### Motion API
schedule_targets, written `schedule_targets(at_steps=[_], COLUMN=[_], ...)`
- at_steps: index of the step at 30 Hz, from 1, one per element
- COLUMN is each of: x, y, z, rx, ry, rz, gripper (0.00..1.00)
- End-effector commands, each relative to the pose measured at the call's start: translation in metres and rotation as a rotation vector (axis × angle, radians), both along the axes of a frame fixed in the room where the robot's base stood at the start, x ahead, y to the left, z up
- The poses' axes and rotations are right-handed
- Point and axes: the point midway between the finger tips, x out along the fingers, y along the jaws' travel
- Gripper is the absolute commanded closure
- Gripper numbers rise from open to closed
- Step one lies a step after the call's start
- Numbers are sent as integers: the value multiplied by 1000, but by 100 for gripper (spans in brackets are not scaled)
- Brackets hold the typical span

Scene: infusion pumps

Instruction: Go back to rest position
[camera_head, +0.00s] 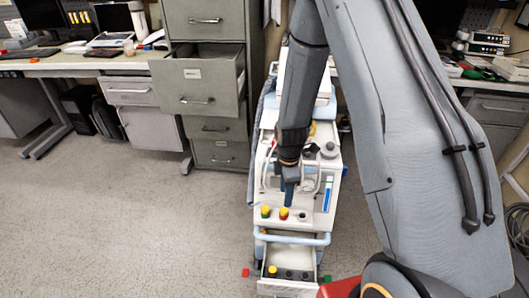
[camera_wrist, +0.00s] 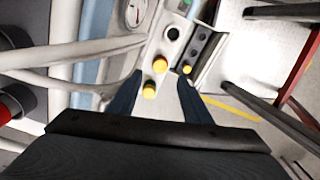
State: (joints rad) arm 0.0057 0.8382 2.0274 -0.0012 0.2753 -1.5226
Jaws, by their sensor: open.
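My gripper (camera_head: 289,196) hangs point-down over the top of a white cart (camera_head: 318,212) in the head view. In the wrist view, my gripper (camera_wrist: 160,78) has its two dark fingers spread apart with nothing held between them. A green-and-yellow capped piece (camera_head: 265,211) and a red-and-yellow capped piece (camera_head: 284,213) stand at the cart's front edge, just below and in front of the fingers. A dark round opening (camera_head: 303,215) is to their right. Two yellow caps (camera_wrist: 160,65) show near the fingertips in the wrist view. My arm hides part of the cart.
The cart's drawer (camera_head: 287,289) is pulled out, holding a yellow-topped piece (camera_head: 272,271) and dark round spots. A grey filing cabinet (camera_head: 212,30) with an open drawer (camera_head: 197,85) stands behind left. Desks (camera_head: 125,66) line the back. Floor at left is clear.

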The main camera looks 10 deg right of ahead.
Motion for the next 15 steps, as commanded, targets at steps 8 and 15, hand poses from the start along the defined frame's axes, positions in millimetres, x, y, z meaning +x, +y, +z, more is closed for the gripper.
schedule_targets(at_steps=[8,15], x=[-4,-39], y=[0,1], z=[21,100], rx=[1,6], ry=[-7,-21], rz=[-87,-490], gripper=[55,55])
